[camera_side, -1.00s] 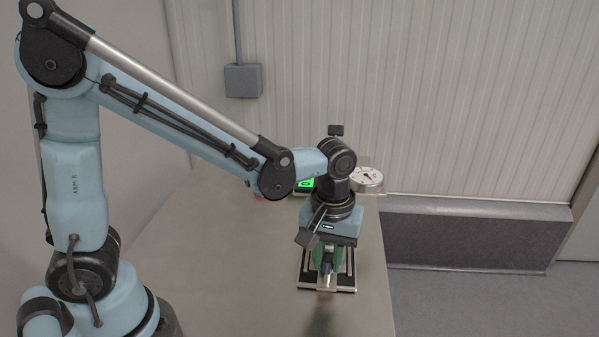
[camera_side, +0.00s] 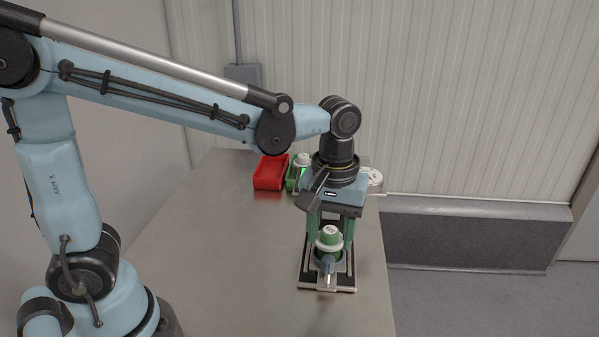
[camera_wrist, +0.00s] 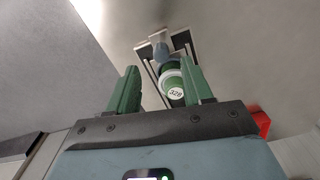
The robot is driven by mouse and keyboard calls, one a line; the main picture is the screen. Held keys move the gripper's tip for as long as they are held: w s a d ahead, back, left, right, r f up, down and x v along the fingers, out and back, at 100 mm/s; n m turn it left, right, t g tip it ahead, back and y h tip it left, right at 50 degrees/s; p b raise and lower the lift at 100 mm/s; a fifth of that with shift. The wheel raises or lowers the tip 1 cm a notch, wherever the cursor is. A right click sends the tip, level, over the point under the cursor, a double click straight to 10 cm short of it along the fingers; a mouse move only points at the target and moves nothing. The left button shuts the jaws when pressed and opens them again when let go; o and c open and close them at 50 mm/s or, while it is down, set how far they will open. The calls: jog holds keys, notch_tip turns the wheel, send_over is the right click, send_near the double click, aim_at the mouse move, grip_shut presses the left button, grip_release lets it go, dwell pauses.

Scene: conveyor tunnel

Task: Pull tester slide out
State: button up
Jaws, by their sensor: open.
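The tester (camera_side: 343,285) is a flat black and pale base near the table's front right. Its slide (camera_side: 327,281) has a pale front plate and a grey-blue knob, seen also in the wrist view (camera_wrist: 159,52).
A red tray (camera_side: 270,173) stands at the back of the table. Beside it is a green tray (camera_side: 291,181) with a similar white container (camera_side: 302,160). The table's left middle is clear.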

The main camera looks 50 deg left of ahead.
notch_tip(320, 180, up, 6)
dwell(0.4)
